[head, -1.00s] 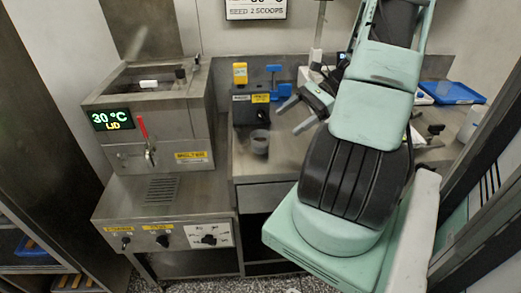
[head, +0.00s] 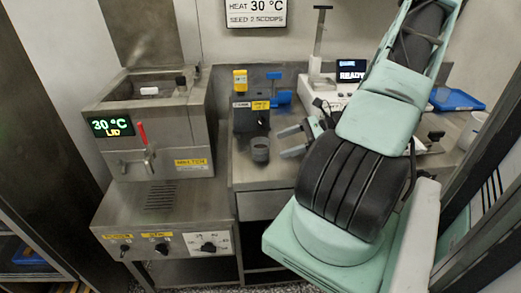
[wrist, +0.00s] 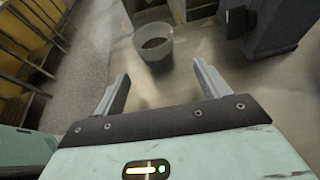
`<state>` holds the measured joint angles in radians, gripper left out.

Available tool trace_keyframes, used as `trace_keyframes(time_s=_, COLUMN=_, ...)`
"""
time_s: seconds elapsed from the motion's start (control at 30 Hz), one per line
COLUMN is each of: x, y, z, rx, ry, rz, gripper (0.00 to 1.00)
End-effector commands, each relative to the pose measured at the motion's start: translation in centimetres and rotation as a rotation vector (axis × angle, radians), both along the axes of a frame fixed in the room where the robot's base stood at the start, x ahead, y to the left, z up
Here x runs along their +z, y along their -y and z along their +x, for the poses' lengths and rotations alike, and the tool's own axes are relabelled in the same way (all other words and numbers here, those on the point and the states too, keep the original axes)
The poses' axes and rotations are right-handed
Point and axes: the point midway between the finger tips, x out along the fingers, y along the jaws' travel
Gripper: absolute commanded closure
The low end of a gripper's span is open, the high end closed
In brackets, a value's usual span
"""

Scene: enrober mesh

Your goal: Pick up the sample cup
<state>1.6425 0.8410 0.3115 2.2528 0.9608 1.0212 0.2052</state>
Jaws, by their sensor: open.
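The sample cup (head: 260,150) is a small grey cup standing upright on the steel counter, in front of a dark box with a yellow label. In the wrist view the cup (wrist: 155,48) is upright, with something brown inside it. My gripper (head: 291,142) is open and empty, just right of the cup in the head view. In the wrist view my gripper's two fingers (wrist: 160,80) are spread apart, and the cup lies ahead of them, roughly between their lines. The fingers do not appear to touch the cup.
A melter (head: 150,125) showing 30 °C stands at left. A dark box (head: 249,117) with yellow and blue handled items is close behind the cup. A white device (head: 338,88) reading READY stands behind my arm. A blue tray (head: 455,99) lies at right.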

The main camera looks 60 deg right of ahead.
Motion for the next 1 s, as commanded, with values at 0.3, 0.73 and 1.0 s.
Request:
trace_keyframes(time_s=0.3, x=-1.0, y=-1.9, z=1.9, rx=0.003, ry=0.0, rz=0.005, gripper=0.26)
trace_keyframes(time_s=0.73, x=-2.5, y=-3.7, z=4.3, rx=0.001, ry=-0.002, rz=-0.001, gripper=0.26)
trace_keyframes(time_s=1.0, x=-2.5, y=-3.7, z=4.3, rx=0.001, ry=-0.001, rz=0.0, gripper=0.76)
